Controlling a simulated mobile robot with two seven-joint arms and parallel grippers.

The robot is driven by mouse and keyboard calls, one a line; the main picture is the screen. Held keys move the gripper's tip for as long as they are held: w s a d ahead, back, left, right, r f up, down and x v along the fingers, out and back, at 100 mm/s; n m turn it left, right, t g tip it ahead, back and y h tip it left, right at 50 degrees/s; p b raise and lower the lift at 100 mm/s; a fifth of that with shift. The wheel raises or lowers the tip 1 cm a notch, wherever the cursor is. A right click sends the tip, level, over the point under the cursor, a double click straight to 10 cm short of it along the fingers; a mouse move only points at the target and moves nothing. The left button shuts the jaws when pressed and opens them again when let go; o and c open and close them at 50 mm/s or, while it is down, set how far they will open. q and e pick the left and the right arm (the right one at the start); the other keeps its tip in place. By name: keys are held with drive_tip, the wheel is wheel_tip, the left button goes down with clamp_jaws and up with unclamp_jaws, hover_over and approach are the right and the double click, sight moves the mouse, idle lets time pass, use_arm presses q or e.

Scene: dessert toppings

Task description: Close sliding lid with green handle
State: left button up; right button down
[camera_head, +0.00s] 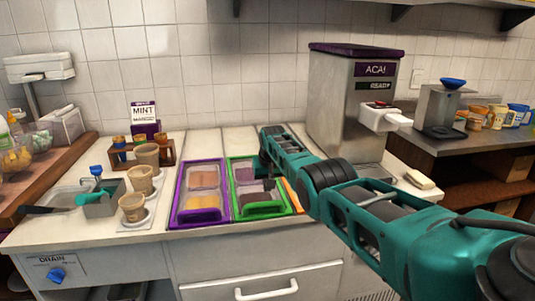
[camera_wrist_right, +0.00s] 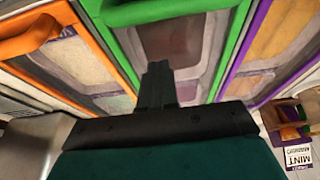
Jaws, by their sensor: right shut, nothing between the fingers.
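The green-framed topping container (camera_head: 231,184) sits in the counter between a purple one and an orange one. Its sliding lid has a thick green handle (camera_head: 262,209), near the front end in the head view. The green handle also shows at the top of the right wrist view (camera_wrist_right: 140,10). My right gripper (camera_head: 269,182) reaches over the green container from the right, behind the handle. In the wrist view its fingers (camera_wrist_right: 158,72) are together and empty, over the green container's panel. I cannot tell whether they touch it. My left gripper is not in view.
The purple container (camera_head: 174,202) is on the left. The orange container (camera_wrist_right: 85,35), with its orange handle (camera_wrist_right: 28,38), is mostly hidden by my arm in the head view. Cups (camera_head: 133,207) stand farther left. The acai machine (camera_head: 335,100) stands behind my right arm.

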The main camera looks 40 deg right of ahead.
drive_tip(key=shift+w+d+r, duration=0.1)
drive_tip(key=shift+r, duration=0.05)
drive_tip(key=shift+v, duration=1.2)
drive_tip(key=v, duration=0.7)
drive_tip(key=shift+s+r+p, duration=0.25)
drive_tip(key=shift+p, duration=0.1)
